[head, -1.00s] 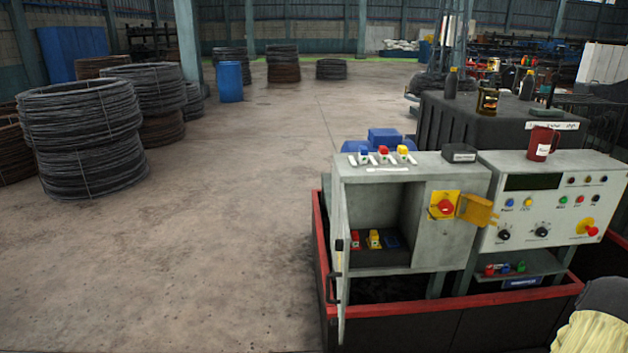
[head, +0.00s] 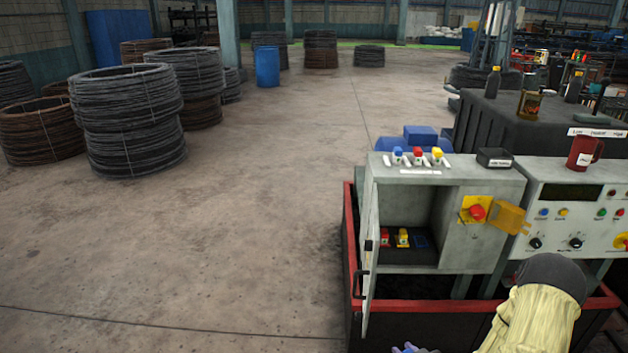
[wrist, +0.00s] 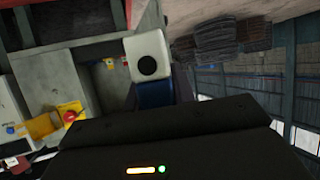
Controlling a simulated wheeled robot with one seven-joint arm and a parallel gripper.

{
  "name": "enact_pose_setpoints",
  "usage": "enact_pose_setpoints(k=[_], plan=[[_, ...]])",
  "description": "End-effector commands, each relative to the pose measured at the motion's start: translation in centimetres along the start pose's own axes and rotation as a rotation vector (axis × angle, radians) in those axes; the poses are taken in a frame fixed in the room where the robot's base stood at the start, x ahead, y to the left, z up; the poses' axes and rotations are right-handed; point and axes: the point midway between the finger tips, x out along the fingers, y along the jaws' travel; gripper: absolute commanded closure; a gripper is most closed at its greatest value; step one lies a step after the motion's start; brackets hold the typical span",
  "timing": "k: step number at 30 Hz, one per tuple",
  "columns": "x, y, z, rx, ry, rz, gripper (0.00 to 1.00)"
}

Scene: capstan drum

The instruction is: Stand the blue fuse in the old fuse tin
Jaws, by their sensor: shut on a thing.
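My gripper (wrist: 160,88) is shut on the blue fuse (wrist: 153,95), whose white end with a round black spot points away from the gripper in the wrist view. In the head view my arm reaches in from the lower right, and only a small bluish part shows at the bottom edge; I cannot tell what it is. The old fuse tin (head: 494,158) is a small dark open box with a white label on the cabinet top, near its right end. The fuse is well apart from the tin.
The grey cabinet (head: 450,176) has its door (head: 369,262) open. Inside stand a red fuse (head: 385,238) and a yellow fuse (head: 403,238) beside a blue spot. Blue, red and yellow pieces stand on top, left of the tin. A red mug (head: 584,153) stands right.

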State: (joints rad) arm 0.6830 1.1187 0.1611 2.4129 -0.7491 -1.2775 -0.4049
Motion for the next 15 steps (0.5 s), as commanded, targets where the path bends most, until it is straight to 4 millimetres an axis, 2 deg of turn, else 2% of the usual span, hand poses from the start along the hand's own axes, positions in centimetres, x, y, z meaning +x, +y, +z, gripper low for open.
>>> enact_pose_setpoints(k=[1,6,10,15], plan=[[0.2,-2.3,-1.2,-0.017,-0.002,-0.042,0.98],[1.1,-7.4,-2.5,-0.064,-0.005,-0.135,0.98],[1.3,-9.1,-2.8,-0.081,-0.004,-0.162,0.98],[1.4,-9.3,-2.7,-0.084,-0.004,-0.166,0.98]])
